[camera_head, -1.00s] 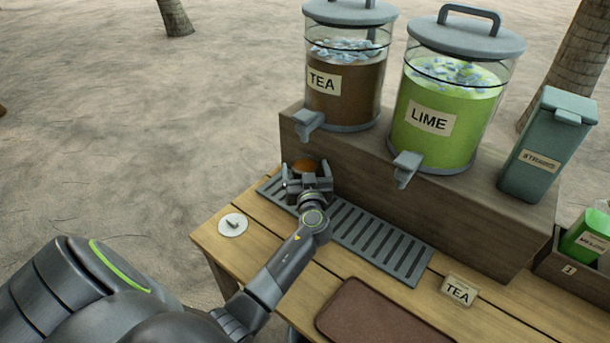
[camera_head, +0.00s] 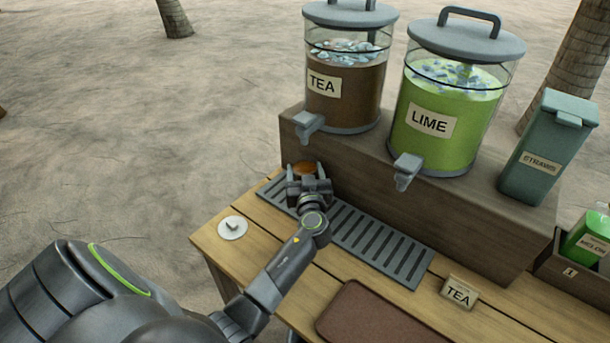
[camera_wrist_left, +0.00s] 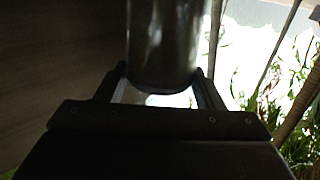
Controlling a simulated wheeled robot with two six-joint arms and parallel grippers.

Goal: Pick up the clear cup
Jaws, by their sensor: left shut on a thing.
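My left gripper (camera_head: 307,182) is at the left end of the slatted drip tray (camera_head: 378,243), below the tea dispenser's spout. It is shut on a cup. In the head view only the cup's brown-orange top (camera_head: 304,168) shows beyond the gripper; the fingers hide the rest. In the left wrist view the cup (camera_wrist_left: 165,45) stands between the two fingers (camera_wrist_left: 163,90) and looks dark against the light. I cannot tell whether the cup touches the drip tray. My right gripper is not in view.
The tea dispenser (camera_head: 345,90) and lime dispenser (camera_head: 443,125) stand on a wooden riser (camera_head: 420,205) behind the drip tray. A round white lid (camera_head: 233,228), a brown mat (camera_head: 385,325) and a TEA card (camera_head: 459,291) lie nearer. A straw box (camera_head: 545,155) is at right.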

